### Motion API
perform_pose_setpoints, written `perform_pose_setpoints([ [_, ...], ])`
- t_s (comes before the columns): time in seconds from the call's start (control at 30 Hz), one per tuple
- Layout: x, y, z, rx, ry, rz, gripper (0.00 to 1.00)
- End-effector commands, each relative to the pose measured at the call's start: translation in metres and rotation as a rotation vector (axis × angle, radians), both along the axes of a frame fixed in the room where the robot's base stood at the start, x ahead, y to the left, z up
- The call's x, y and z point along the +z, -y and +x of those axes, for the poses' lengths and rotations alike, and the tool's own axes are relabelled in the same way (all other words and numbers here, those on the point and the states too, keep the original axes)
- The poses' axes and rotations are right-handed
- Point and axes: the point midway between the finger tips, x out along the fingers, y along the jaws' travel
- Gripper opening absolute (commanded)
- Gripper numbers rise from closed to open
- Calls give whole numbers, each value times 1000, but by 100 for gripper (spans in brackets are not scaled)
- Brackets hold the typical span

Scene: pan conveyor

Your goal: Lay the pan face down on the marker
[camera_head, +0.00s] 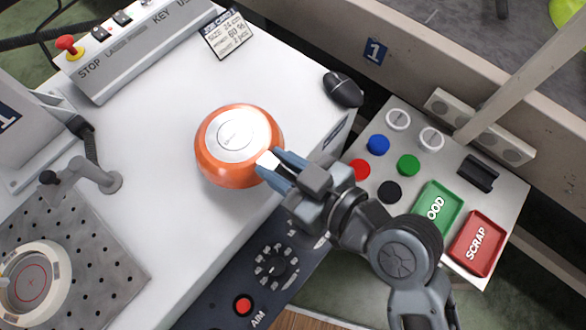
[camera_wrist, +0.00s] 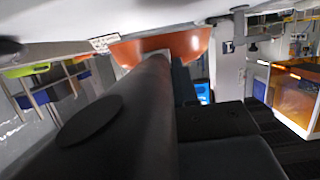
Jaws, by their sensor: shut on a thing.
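The orange pan (camera_head: 211,162) is over the white worktop, with its round silver base facing up, so it is face down. It also shows in the wrist view (camera_wrist: 185,45), close to the white surface; I cannot tell whether it touches. My gripper (camera_head: 273,164) is shut on the pan's handle at the right side of the pan. The handle is mostly hidden by the fingers. A cream ring with a red crosshair (camera_head: 62,272) sits on a perforated grey plate at the lower left, apart from the pan; I cannot tell for sure that it is the marker.
A control box (camera_head: 135,50) with a red stop button stands at the back left. A small arm-like post (camera_head: 108,180) rises beside the perforated plate (camera_head: 115,255). A black mouse-shaped item (camera_head: 343,89) lies on the worktop's right edge. Green (camera_head: 438,207) and red (camera_head: 478,240) trays stand right.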

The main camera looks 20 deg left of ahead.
Motion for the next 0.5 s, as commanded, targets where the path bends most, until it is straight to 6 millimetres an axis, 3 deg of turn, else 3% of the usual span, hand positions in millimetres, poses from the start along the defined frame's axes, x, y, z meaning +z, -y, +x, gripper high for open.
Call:
perform_pose_setpoints([
  [0.5, 2, -43, 18, 1, 2, 3, 0],
])
